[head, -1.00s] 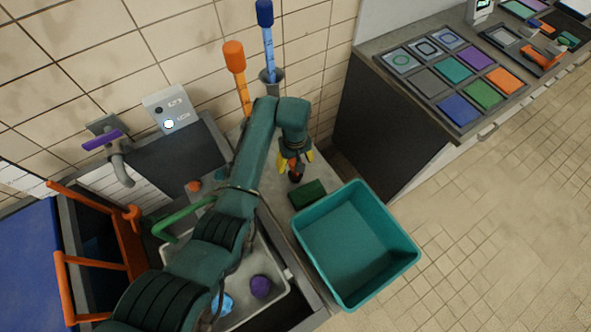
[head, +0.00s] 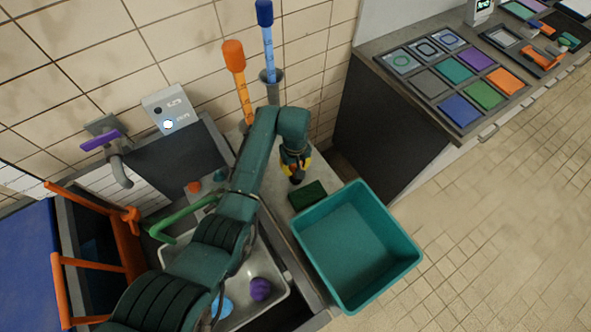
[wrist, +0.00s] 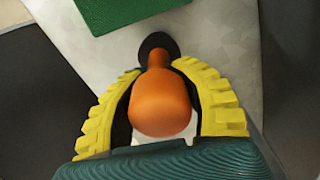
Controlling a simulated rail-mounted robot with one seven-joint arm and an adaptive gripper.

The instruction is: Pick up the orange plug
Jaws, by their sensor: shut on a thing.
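The orange plug (wrist: 160,103) has a rounded orange handle and a dark round foot; it stands between my gripper's yellow fingers in the wrist view. My gripper (wrist: 158,70) is shut on it, with one finger on each side of the handle. In the head view my gripper (head: 296,170) is low over the pale counter, and the fingers hide most of the plug; its dark foot shows just below them. The foot appears at the counter surface; I cannot tell whether it touches.
A green block (head: 307,195) lies close to the plug, beside a teal bin (head: 357,245). The sink (head: 285,300) holds a purple ball (head: 260,289). A small orange object (head: 194,187) sits behind it. Brushes with orange and blue handles (head: 234,58) stand at the wall.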

